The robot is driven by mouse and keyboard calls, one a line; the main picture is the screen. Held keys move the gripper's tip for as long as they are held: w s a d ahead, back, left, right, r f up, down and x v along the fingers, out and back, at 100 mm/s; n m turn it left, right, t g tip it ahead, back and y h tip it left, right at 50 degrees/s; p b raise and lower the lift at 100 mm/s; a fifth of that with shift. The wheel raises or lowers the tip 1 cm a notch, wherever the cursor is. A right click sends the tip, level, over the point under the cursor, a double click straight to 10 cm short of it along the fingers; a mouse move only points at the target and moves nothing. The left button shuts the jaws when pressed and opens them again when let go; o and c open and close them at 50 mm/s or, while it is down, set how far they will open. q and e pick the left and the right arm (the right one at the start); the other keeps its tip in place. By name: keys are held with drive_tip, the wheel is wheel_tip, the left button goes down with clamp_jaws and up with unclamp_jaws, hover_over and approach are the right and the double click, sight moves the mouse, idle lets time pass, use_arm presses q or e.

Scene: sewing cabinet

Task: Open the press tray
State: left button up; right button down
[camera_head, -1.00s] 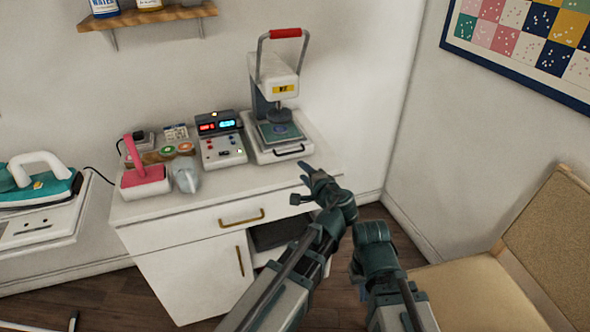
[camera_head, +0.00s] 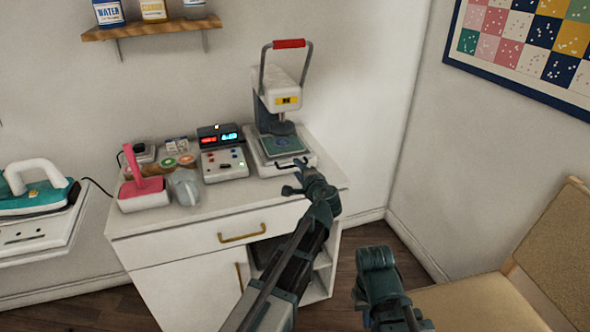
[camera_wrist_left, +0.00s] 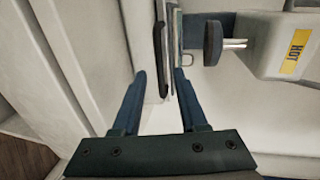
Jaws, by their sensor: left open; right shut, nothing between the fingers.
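The heat press (camera_head: 276,97) stands at the right end of the white cabinet, with its red-gripped lever raised. Its white tray (camera_head: 262,166) is in at the base, below a green pad (camera_head: 279,144). My left gripper (camera_head: 292,177) is open at the tray's front edge and partly covers the dark handle there. In the left wrist view, the dark handle (camera_wrist_left: 160,50) runs lengthwise between the two open fingers (camera_wrist_left: 160,73), with gaps beside it. The yellow HOT label (camera_wrist_left: 297,53) shows to the right. My right arm shows at the lower right; its fingers are not visible.
Left of the press on the cabinet top are a control box (camera_head: 223,163), a pink tool on a stand (camera_head: 146,191) and a grey object (camera_head: 185,187). A drawer handle (camera_head: 242,232) is below. A chair (camera_head: 480,300) stands at the right.

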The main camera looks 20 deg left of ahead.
sight(295, 166)
use_arm(q)
drive_tip(key=shift+x, duration=1.75)
drive_tip(key=shift+c, duration=0.2)
clamp_jaws()
drive_tip(key=shift+s, duration=0.1)
